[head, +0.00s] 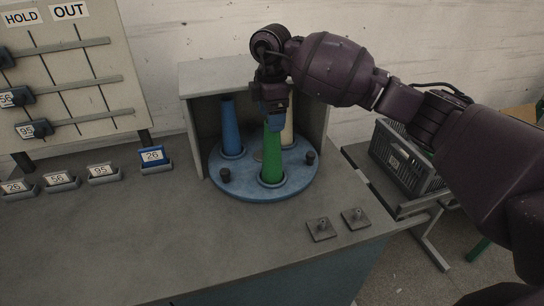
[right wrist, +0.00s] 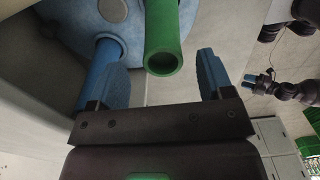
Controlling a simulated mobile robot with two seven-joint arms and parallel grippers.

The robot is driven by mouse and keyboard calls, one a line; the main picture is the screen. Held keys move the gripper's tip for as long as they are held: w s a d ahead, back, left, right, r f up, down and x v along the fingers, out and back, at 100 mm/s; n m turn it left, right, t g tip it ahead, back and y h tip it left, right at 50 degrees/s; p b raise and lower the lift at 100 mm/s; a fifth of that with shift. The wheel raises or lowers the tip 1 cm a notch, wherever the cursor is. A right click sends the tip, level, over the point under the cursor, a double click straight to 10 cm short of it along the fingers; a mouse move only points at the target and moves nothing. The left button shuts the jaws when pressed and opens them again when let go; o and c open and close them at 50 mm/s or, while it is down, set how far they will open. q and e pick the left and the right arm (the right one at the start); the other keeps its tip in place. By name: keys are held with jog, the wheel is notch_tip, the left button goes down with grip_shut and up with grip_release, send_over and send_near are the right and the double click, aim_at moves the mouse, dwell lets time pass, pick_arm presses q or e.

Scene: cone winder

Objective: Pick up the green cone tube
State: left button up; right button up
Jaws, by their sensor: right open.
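The green cone tube (head: 272,158) stands upright at the front of a round blue disc (head: 307,183). My right gripper (head: 273,122) is over the tube's top, pointing down and open. In the right wrist view, the green tube (right wrist: 162,35) shows its open end between the two blue fingers of my right gripper (right wrist: 163,68), with gaps on both sides. My left gripper is outside the head view; what seems to be it (right wrist: 262,80) shows small at the right of the right wrist view, its jaws unclear.
A blue tube (head: 231,128) and a cream tube (head: 287,128) stand on the disc behind the green one, with dark knobs (head: 225,175) at its rim. A grey housing (head: 197,115) surrounds the back. Number tags (head: 153,157) and two pegged plates (head: 355,217) occupy the bench.

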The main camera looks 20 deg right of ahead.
aim_at(272, 152)
jog(key=shift+s+a+f, duration=0.15)
jog(key=shift+f, duration=2.6)
jog(key=shift+r, duration=0.1)
jog(key=c, duration=1.1)
jog(key=shift+c, duration=0.2)
